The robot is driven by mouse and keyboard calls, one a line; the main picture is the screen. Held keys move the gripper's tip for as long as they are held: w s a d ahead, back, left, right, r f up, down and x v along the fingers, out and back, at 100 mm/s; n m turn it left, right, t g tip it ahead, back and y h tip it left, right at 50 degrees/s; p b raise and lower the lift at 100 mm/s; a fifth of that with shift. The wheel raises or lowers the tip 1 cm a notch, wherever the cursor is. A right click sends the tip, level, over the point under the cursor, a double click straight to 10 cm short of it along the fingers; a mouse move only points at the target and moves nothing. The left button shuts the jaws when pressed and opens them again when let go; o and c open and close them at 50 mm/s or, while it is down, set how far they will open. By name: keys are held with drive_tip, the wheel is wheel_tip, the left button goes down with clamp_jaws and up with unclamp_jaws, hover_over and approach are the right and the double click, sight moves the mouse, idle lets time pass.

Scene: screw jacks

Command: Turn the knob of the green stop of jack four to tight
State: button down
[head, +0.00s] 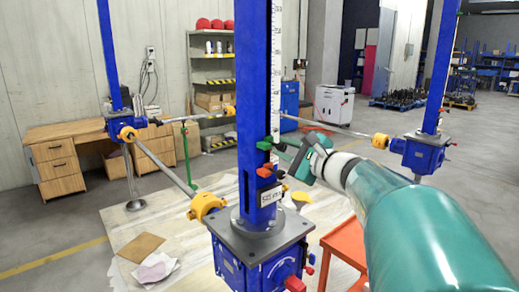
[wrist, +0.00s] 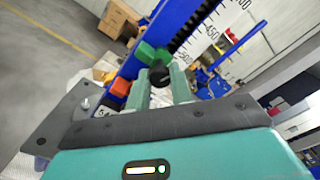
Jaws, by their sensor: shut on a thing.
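The green stop (head: 266,143) sits on the tall blue column of the nearest jack (head: 252,90), beside its scale. In the wrist view the green stop (wrist: 150,52) has a dark round knob (wrist: 160,76) facing me. My gripper (wrist: 161,82) has a finger on each side of the knob and is shut on it. An orange-red stop (head: 266,170) sits lower on the same column and also shows in the wrist view (wrist: 120,87). The label plate below is too small to read surely.
The jack's gearbox (head: 262,262) has a red part at its front right. An orange stool or cart (head: 345,245) stands close under my arm. Shafts with yellow couplings (head: 206,206) run to other blue jacks (head: 420,153). Open floor lies at the left.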

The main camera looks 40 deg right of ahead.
drive_tip(key=m, duration=1.3)
drive_tip(key=shift+d+m, duration=0.1)
drive_tip(key=shift+m, duration=0.3)
idle(0.3)
drive_tip(key=c, duration=1.2)
unclamp_jaws()
drive_tip(key=shift+s, duration=0.1)
drive_tip(key=shift+c, duration=0.2)
drive_tip(key=s, duration=1.3)
drive_tip(key=shift+s+d, duration=0.2)
drive_tip(key=shift+s, duration=0.1)
